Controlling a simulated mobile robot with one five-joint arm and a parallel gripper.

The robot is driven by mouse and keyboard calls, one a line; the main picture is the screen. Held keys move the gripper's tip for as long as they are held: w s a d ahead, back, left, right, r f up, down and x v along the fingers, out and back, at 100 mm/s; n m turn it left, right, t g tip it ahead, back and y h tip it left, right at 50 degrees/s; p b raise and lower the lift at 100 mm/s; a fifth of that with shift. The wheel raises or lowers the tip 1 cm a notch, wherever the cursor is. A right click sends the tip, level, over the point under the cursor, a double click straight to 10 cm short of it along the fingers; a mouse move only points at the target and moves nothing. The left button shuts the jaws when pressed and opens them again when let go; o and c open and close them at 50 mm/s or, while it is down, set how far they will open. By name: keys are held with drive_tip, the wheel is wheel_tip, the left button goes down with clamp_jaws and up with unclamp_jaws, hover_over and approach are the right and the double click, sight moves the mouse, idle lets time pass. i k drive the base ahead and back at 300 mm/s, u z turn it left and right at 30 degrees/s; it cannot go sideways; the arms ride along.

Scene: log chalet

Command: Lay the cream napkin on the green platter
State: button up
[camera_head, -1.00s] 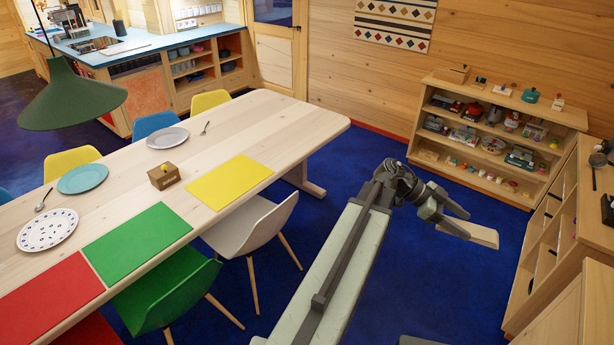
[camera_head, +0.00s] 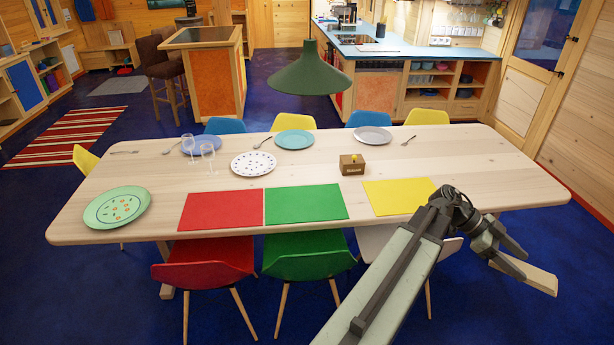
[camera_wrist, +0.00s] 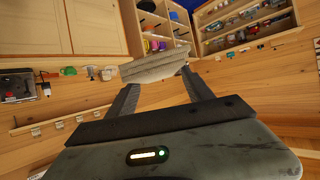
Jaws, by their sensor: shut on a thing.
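My gripper (camera_head: 508,262) is at the right in the head view, out over the blue floor and apart from the table. It is shut on the cream napkin (camera_head: 537,279), a flat, stiff-looking folded piece. In the wrist view the napkin (camera_wrist: 155,67) sits between the two fingertips of my gripper (camera_wrist: 158,82). The green platter (camera_head: 117,207) lies at the left end of the wooden table in the head view. It is a pale green oval with a patterned middle, and nothing lies on it.
The long table (camera_head: 480,165) carries red (camera_head: 222,210), green (camera_head: 306,204) and yellow (camera_head: 398,196) mats, several plates, two glasses and a wooden box (camera_head: 352,165). Chairs line both long sides. A green lamp (camera_head: 309,72) hangs above. Blue floor is open in front.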

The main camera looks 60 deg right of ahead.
sight(119, 209)
drive_tip(key=z, duration=0.1)
drive_tip(key=i, duration=0.9)
drive_tip(key=u, duration=0.45)
drive_tip(key=i, duration=1.4)
drive_tip(key=u, duration=0.6)
